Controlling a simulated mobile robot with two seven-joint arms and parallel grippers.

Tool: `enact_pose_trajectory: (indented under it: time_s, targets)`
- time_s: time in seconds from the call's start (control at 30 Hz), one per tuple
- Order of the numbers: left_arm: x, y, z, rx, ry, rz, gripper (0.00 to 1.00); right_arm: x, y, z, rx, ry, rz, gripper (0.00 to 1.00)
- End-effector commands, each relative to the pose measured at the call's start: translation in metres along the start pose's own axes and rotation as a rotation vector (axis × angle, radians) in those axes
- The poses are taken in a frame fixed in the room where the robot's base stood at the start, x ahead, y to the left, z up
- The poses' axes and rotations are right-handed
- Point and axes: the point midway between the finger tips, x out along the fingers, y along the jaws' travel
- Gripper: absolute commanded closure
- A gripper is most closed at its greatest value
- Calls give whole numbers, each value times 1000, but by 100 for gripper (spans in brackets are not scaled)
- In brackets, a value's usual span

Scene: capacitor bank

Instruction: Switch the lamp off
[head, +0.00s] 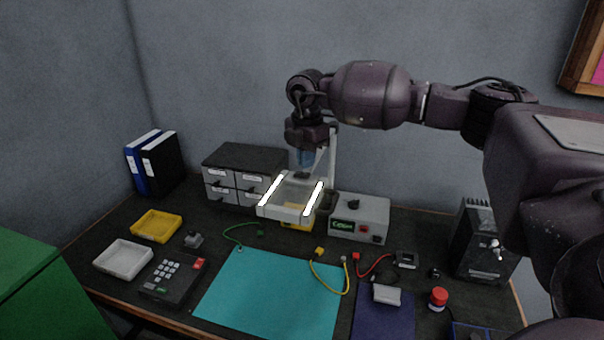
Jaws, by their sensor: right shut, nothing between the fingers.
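The lamp (264,210) stands at the back middle of the bench in the head view. It has a pale flat head with two bright glowing tubes, so it is lit, and an upright post (332,155) behind. My right gripper (303,168) points down just over the rear of the lamp head, its fingers shut and empty. A small dark part (301,175) shows on the lamp head right under the fingertips. I cannot tell whether they touch it. My left gripper is not in view.
A drawer unit (245,160) stands left of the lamp, and a grey power supply (372,205) with a green display stands right. A teal mat (270,290) covers the front middle. Cables lie behind it. A red button (438,297) and a black tower (482,250) are at right.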

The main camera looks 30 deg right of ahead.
Motion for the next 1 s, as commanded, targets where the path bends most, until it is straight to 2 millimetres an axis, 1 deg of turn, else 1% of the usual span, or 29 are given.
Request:
enact_pose_trajectory:
  time_s: [0.5, 1.0]
  targets:
    - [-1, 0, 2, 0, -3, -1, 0, 0, 0, 0, 0, 0, 0, 100]
    - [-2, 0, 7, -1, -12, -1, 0, 6, 0, 0, 0, 0, 0, 100]
